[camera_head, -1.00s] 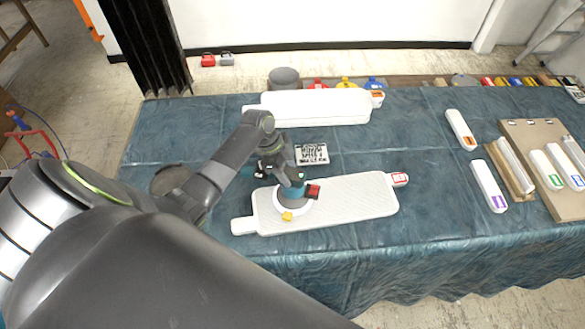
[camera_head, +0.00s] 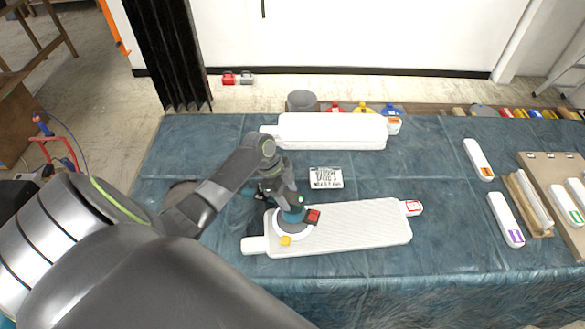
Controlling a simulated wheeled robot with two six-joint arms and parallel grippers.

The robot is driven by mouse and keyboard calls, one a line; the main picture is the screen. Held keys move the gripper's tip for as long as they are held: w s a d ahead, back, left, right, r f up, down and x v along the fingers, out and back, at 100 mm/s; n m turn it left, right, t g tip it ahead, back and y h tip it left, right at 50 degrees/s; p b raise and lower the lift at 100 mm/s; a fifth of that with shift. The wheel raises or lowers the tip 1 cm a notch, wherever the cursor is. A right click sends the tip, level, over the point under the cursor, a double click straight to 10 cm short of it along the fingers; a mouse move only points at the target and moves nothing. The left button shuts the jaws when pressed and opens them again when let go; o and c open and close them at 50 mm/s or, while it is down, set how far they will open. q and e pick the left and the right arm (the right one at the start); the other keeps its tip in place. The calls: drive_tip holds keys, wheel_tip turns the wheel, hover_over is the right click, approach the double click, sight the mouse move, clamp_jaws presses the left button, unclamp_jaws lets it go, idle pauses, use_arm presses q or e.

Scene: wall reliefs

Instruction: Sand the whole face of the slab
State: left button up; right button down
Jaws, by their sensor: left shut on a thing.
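The near white slab (camera_head: 365,225) lies flat on the blue-covered table, with a handle at its left end and a red-marked tag (camera_head: 413,208) at its right end. My left gripper (camera_head: 285,200) is shut on a round sander (camera_head: 293,228) with a teal body, a red part and a yellow part. The sander sits over the left part of the slab's face. It hides that part of the surface. A second white slab (camera_head: 332,130) with an orange-marked tag lies farther back. My right gripper is not in view.
A printed card (camera_head: 326,178) lies between the slabs. White blocks with orange (camera_head: 478,159) and purple (camera_head: 506,219) marks lie at the right, beside a brown board (camera_head: 560,200). A grey pot (camera_head: 301,101) stands behind the far slab. The table's front strip is clear.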

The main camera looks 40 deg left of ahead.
sight(260, 200)
use_arm(q)
drive_tip(key=shift+s+a+r, duration=0.15)
drive_tip(key=shift+s+a, duration=0.2)
drive_tip(key=shift+a, duration=0.1)
drive_tip(key=shift+s+a, duration=1.3)
drive_tip(key=shift+a, duration=0.25)
drive_tip(key=shift+s+a, duration=1.25)
drive_tip(key=shift+a, duration=0.2)
drive_tip(key=shift+r, duration=0.1)
